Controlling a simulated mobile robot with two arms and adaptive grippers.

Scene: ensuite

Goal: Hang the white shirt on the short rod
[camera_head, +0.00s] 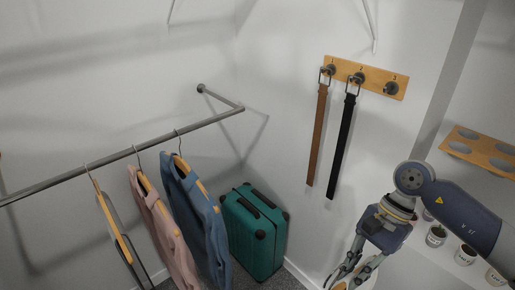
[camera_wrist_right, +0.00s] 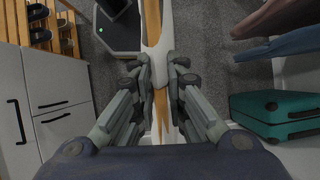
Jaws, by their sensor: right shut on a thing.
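My right gripper (camera_head: 345,280) is low at the right in the head view, to the right of the teal suitcase. In the right wrist view, the right gripper (camera_wrist_right: 158,78) is shut on a wooden hanger (camera_wrist_right: 160,112) with white cloth (camera_wrist_right: 152,62) on it, which looks like the white shirt. Most of the shirt is outside the head view. A grey metal rod (camera_head: 105,158) runs from the left edge to a wall bracket; I cannot tell whether it is the short one. The held hanger is well apart from this rod. My left gripper is out of view.
The rod's right end is free. A teal suitcase (camera_head: 254,230) stands below. Two belts hang from a wooden wall rack (camera_head: 365,77).

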